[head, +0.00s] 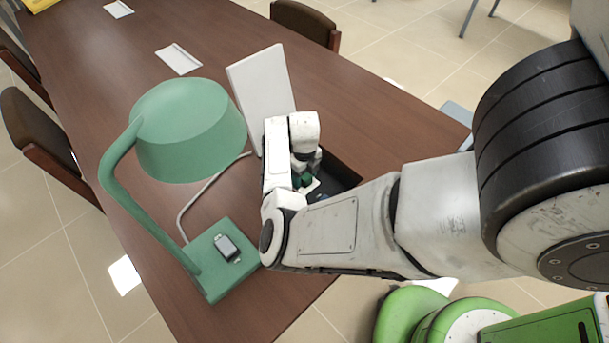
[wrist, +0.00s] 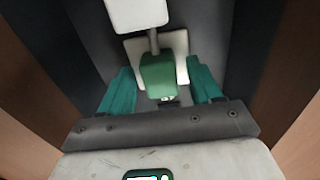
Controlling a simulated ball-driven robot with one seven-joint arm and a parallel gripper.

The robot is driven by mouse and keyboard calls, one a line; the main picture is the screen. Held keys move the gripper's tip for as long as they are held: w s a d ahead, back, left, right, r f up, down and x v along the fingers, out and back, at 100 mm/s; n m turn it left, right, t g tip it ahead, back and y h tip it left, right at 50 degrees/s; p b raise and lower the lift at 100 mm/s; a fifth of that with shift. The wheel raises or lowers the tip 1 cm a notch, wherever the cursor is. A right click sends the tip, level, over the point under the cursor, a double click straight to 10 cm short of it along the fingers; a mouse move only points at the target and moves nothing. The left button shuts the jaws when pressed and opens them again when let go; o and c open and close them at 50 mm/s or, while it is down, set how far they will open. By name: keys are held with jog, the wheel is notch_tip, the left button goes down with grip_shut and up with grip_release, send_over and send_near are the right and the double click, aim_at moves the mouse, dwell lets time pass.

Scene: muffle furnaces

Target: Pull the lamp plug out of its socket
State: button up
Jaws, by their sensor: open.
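The green lamp (head: 190,125) stands on the table, and a white cable (head: 190,208) runs from its base toward the raised white panel (head: 262,85). In the wrist view, a green block that looks like the plug (wrist: 158,76) sits against a white square plate, seemingly the socket (wrist: 138,48). My gripper (wrist: 159,84) is open, with one teal finger on each side of the green block and gaps between. In the head view, my gripper (head: 305,180) reaches into a dark recess (head: 340,174); the plug is mostly hidden there.
A white block (wrist: 137,14) is above the plug in the wrist view, joined by a grey stem. The table (head: 125,60) holds white papers (head: 178,59) farther back. A small device (head: 227,247) lies on the lamp base. Chairs stand around.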

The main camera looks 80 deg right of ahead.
grip_shut()
dwell(0.7)
